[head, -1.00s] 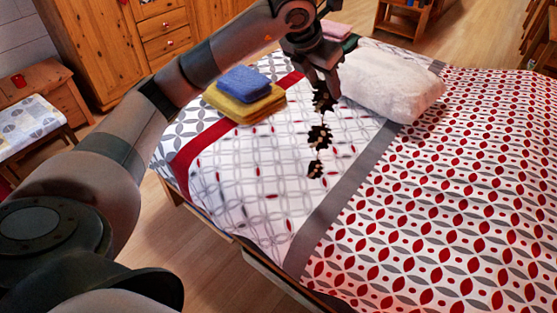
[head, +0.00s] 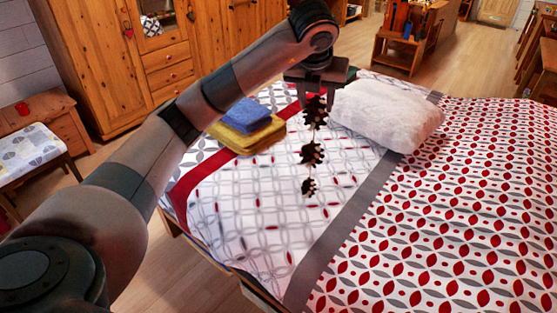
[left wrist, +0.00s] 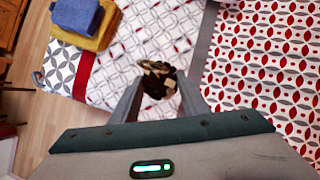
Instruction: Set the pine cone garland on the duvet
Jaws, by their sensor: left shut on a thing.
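The pine cone garland (head: 312,153) is a string of dark brown cones hanging straight down from my left gripper (head: 315,95). My left gripper is shut on its top end, over the bed. In the left wrist view the garland (left wrist: 157,82) shows end-on between the two fingers (left wrist: 158,98). The duvet (head: 255,205) is white with grey rings and red marks, with a grey band and a red-and-grey leaf pattern on the right. The garland hangs in front of it; whether its lowest cone touches the duvet I cannot tell. My right gripper is not in view.
A fluffy white pillow (head: 388,115) lies just right of the garland. Blue (head: 246,115) and yellow (head: 247,136) folded cloths are stacked on the bed to the left. A wooden wardrobe (head: 95,75) stands behind. The middle of the duvet is clear.

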